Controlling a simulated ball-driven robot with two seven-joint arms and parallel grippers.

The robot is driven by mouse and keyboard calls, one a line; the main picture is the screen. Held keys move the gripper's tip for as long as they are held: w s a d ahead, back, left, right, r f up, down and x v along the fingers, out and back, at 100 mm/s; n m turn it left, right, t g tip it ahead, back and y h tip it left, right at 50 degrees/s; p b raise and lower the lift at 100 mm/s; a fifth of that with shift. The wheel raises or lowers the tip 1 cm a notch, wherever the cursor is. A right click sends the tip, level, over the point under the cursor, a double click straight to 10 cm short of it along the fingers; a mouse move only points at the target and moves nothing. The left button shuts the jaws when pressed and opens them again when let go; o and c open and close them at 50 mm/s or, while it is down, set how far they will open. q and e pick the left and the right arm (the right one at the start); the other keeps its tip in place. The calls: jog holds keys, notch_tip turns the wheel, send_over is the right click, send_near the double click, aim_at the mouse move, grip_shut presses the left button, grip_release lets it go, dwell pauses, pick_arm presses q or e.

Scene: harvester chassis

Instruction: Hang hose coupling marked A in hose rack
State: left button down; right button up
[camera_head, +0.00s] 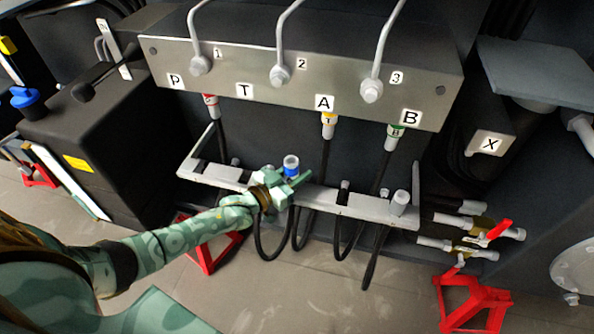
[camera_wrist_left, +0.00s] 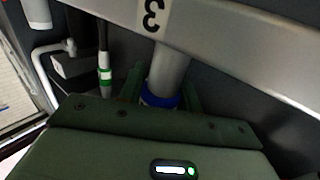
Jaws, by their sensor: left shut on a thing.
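The hose rack (camera_head: 325,203) is a pale slotted bar under the valve block (camera_head: 230,66). My left gripper (camera_head: 284,188) is at the middle of the rack, shut on a grey coupling with a blue band (camera_head: 291,165), which stands out above its fingers. In the left wrist view the blue-banded coupling (camera_wrist_left: 163,85) sits between the fingers. No letter can be read on it. I cannot tell whether it touches the rack, as the gripper hides its lower part. A yellow-banded coupling (camera_head: 328,125) is under label A (camera_head: 324,103). My right gripper is out of view.
Red-banded (camera_head: 211,106) and green-banded (camera_head: 394,137) couplings are under labels P and B. Black hoses (camera_head: 370,262) loop below the rack. Bent levers (camera_head: 375,50) rise over the block. Valves with a red handle (camera_head: 497,229) and red stands (camera_head: 470,303) are at the right.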

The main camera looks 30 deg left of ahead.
pick_arm(q)
jog(key=shift+f+b, duration=1.1)
jog(key=shift+f, duration=0.45)
jog(key=c, duration=0.9)
grip_release()
jog(key=shift+f, duration=0.1)
jog(key=p+v, duration=0.3)
jog(key=v, duration=1.3)
jog(key=shift+p, duration=0.4)
jog(key=shift+s, duration=0.1)
